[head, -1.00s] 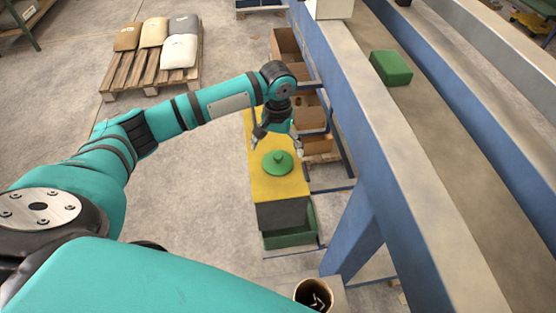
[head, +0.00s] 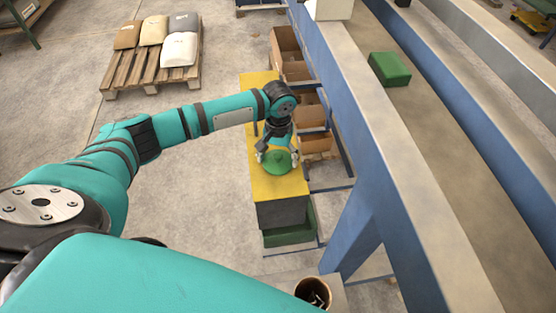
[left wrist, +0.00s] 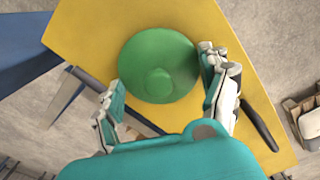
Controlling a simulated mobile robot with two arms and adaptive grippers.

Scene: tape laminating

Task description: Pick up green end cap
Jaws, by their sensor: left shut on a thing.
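The green end cap (head: 279,162) is a round disc with a small raised knob, at the front part of a yellow tabletop (head: 289,185). My left gripper (head: 277,157) comes down over it with a finger on either side and is shut on it. In the left wrist view the end cap (left wrist: 158,65) lies between the two fingers (left wrist: 165,82), with the yellow top right behind it. Whether it is clear of the surface cannot be told. My right gripper is not in view.
A tool with a black handle (left wrist: 260,125) lies on the yellow top near the fingers. Cardboard boxes (head: 312,110) on a rack and a blue beam (head: 352,125) stand close on the right. A green bin (head: 290,236) sits below the front. A pallet with sacks (head: 150,70) is far left.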

